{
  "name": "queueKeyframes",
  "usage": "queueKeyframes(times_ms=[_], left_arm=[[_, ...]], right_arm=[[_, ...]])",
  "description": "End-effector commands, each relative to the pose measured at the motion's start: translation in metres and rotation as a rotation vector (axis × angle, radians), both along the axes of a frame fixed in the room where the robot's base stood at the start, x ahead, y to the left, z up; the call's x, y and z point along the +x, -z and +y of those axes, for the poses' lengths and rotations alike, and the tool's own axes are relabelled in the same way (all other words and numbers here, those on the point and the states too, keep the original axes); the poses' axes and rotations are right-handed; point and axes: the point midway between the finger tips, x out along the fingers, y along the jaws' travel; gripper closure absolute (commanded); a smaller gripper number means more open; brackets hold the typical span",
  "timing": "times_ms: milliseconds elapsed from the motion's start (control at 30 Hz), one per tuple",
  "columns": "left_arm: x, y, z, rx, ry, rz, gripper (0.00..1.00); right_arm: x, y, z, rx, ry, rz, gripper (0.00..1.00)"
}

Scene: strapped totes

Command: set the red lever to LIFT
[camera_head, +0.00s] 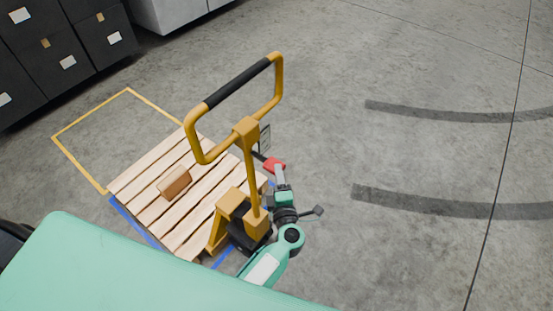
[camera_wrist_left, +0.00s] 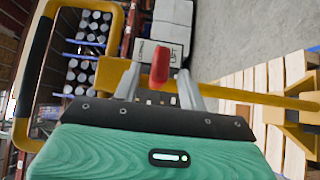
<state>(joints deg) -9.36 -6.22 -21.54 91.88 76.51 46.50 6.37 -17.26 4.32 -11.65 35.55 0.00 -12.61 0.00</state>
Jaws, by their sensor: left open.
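The red lever (camera_head: 274,163) sticks out to the right of the yellow pallet jack's upright (camera_head: 250,175). My left gripper (camera_head: 279,174) is right at the lever, reaching up from below. In the left wrist view the red lever (camera_wrist_left: 160,66) stands between the two open fingers (camera_wrist_left: 159,82), near their tips, with a gap on both sides. A small plate with markings (camera_head: 265,138) is beside the upright behind the lever; its words are too small to read, so I cannot tell the lever's setting. My right gripper is not in view.
The jack's handle loop (camera_head: 277,82) rises above the lever. A wooden pallet (camera_head: 150,195) with a small brown box (camera_head: 174,183) lies to the left. Dark cabinets (camera_head: 75,40) stand at the top left. Open concrete floor (camera_head: 420,150) is on the right.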

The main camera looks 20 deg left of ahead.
Motion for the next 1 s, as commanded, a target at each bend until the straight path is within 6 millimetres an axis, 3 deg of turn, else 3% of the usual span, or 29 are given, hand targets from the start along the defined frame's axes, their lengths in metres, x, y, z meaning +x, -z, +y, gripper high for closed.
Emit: queueKeyframes(times_ms=[100, 300, 733, 767, 967, 1000], left_arm=[[0.021, -0.003, 0.009, 0.004, 0.001, -0.001, 0.58], [0.043, -0.002, 0.020, 0.003, 0.001, -0.001, 0.58], [0.051, 0.000, 0.024, 0.001, 0.001, 0.000, 0.58], [0.051, 0.000, 0.024, 0.001, 0.001, 0.000, 0.60], [0.051, 0.000, 0.024, 0.001, 0.001, 0.000, 0.99], [0.051, 0.000, 0.024, 0.001, 0.001, 0.000, 1.00]], right_arm=[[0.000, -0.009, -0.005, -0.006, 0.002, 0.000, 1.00], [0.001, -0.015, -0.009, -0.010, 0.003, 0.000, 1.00], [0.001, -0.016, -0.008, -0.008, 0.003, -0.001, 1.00], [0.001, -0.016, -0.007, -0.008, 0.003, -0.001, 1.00], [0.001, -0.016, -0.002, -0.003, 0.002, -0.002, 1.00], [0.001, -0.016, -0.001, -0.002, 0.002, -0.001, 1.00]])
